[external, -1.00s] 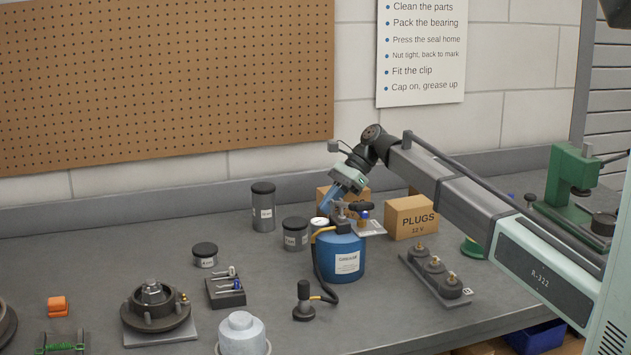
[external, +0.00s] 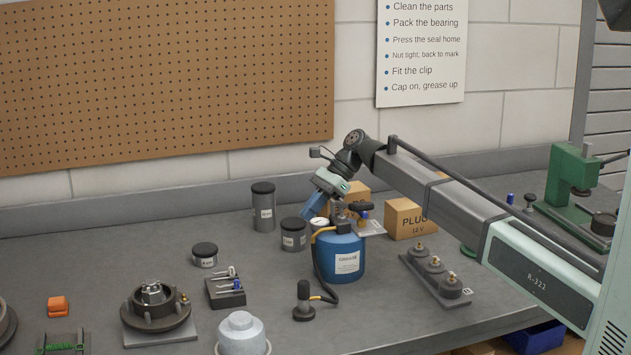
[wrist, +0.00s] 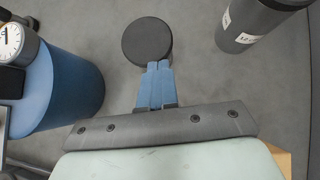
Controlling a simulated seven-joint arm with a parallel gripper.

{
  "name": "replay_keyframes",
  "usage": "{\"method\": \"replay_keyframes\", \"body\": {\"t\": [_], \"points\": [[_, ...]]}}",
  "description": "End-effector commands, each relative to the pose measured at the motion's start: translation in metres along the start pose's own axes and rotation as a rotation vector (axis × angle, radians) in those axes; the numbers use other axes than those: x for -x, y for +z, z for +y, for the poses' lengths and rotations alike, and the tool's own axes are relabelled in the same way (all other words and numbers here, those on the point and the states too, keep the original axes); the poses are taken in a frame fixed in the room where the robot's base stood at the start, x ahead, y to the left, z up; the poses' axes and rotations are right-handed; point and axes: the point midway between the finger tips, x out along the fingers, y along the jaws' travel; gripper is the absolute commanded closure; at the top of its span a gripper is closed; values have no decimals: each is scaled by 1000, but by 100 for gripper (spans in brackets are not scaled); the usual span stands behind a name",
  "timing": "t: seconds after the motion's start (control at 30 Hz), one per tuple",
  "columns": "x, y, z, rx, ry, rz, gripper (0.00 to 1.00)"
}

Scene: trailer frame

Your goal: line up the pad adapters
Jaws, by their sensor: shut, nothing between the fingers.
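No part in view is labelled as a pad adapter. Three dark round pieces with brass tops (external: 435,265) stand in a row on a grey rail (external: 447,294) at the right of the bench; I cannot tell whether these are the adapters. My gripper (external: 311,210) has blue fingers, pressed together and empty. It is in the air at the left of the blue canister (external: 345,261), over the short black-lidded jar (external: 293,235). In the wrist view the closed fingertips (wrist: 159,65) show just in front of that jar's dark lid (wrist: 147,42).
A tall jar (external: 263,208) and small jar (external: 205,255) stand nearby. The canister has a gauge and hose. Cardboard boxes (external: 405,218) are behind it. A tool block (external: 225,292), hub (external: 156,310), grey domed part (external: 241,335) and green press (external: 572,187) are around.

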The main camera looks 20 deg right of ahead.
Motion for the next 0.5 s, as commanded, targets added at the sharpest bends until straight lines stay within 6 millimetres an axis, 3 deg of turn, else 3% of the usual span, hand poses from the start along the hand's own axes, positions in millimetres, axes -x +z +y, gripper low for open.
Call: {"method": "replay_keyframes", "body": {"t": [0.3,0.5], "points": [[-42,41,0,1,2,-1,100],[-48,48,0,0,1,0,100]]}}
